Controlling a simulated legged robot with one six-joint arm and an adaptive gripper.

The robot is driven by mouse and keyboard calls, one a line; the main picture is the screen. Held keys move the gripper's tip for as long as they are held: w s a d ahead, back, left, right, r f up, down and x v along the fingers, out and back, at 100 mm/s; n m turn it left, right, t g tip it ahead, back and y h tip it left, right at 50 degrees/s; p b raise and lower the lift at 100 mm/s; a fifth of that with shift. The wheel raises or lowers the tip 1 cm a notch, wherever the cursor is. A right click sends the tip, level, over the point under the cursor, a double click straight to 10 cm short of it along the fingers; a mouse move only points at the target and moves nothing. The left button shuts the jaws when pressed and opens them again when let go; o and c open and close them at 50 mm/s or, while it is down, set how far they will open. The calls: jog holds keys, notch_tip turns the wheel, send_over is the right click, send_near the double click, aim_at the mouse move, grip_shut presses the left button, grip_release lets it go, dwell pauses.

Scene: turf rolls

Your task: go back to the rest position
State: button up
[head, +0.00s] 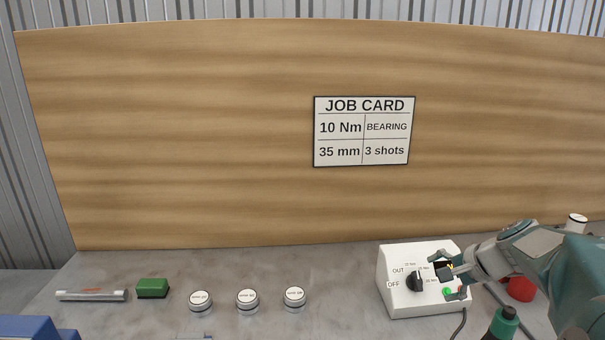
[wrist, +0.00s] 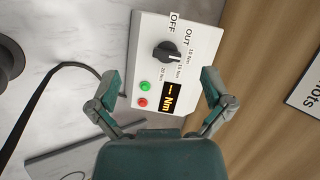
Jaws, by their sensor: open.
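My gripper (head: 451,277) is at the lower right in the head view, in front of a white control box (head: 400,292). In the wrist view my gripper (wrist: 163,97) has its two fingers spread wide with nothing between them. The box (wrist: 193,48) lies beyond the fingertips there, with a black knob (wrist: 165,51), a green button (wrist: 145,86), a red button (wrist: 142,102) and a lit display (wrist: 173,97) reading Nm. I cannot tell whether a finger touches the box. The black knob (head: 414,282) also shows in the head view.
A job card (head: 363,131) hangs on the wooden board. Several round-lidded tins, including one (head: 247,300), stand on the grey bench, left of the box. A green block (head: 152,288) and a tube (head: 92,295) lie further left. A green-capped bottle (head: 502,324) and red object (head: 520,289) are near my arm.

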jog(key=s+a+r+n+g+h, duration=0.2)
jog(key=s+a+n, duration=0.4)
jog(key=s+a, duration=0.5)
jog(key=s+a+f+n+h, duration=0.1)
jog(key=s+a+n, duration=0.1)
jog(key=s, duration=0.4)
jog(key=s+a+n+h, duration=0.1)
jog(key=s+a+n, duration=0.2)
jog(key=s+n, duration=0.2)
jog(key=shift+s+f+n+t, duration=0.3)
jog(key=shift+s+f+t, duration=0.1)
jog(key=shift+s, duration=0.4)
